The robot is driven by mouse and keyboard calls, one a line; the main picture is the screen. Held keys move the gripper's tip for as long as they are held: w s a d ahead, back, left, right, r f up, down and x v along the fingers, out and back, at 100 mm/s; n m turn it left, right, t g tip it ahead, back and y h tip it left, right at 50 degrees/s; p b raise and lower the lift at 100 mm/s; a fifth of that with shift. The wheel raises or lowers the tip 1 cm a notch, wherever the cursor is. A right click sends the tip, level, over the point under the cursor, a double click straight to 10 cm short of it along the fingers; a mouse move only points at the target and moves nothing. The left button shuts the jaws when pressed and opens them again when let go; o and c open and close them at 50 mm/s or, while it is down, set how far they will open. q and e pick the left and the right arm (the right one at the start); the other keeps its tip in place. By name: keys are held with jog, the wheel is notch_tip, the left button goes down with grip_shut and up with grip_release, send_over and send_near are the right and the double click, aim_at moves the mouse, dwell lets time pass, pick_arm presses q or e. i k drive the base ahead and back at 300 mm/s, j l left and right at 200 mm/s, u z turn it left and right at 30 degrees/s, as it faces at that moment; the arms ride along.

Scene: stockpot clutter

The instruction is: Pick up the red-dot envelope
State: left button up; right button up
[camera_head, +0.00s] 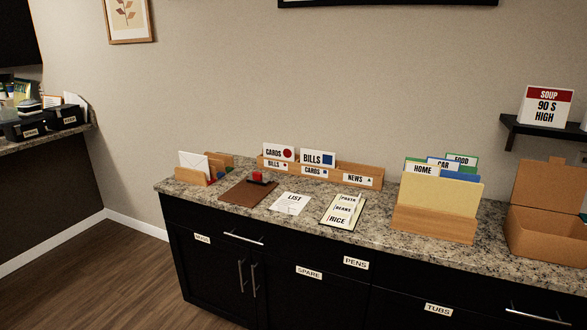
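A white envelope with a red dot (279,152), printed "CARDS", stands upright in the left section of a long wooden sorter (345,168) on the granite counter. That section's front label reads "BILLS". Beside it, a white envelope with a blue square (318,158), printed "BILLS", stands in the section labelled "CARDS". The section labelled "NEWS" at the right shows no envelope. The lower edges of both envelopes are hidden by the sorter's front. Neither of my grippers is in view.
In front of the sorter lie a brown pad (247,192), a red-topped stamp (257,176), a "LIST" sheet (290,203) and a menu-like board (343,211). A small letter holder (195,178) stands left, a folder rack (432,223) and cardboard box (545,237) right.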

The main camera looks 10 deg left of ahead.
aim_at(285, 153)
jog(key=i+j+u, duration=0.1)
jog(key=j, duration=0.25)
jog(key=i+j+u, duration=0.1)
jog(key=j, duration=0.3)
jog(key=i+j+u, duration=0.15)
jog(key=j, duration=0.2)
jog(key=i+j+u, duration=0.1)
jog(key=j, duration=0.25)
jog(key=i+l+u, duration=0.35)
jog(key=i+l, duration=0.35)
jog(key=i, duration=0.1)
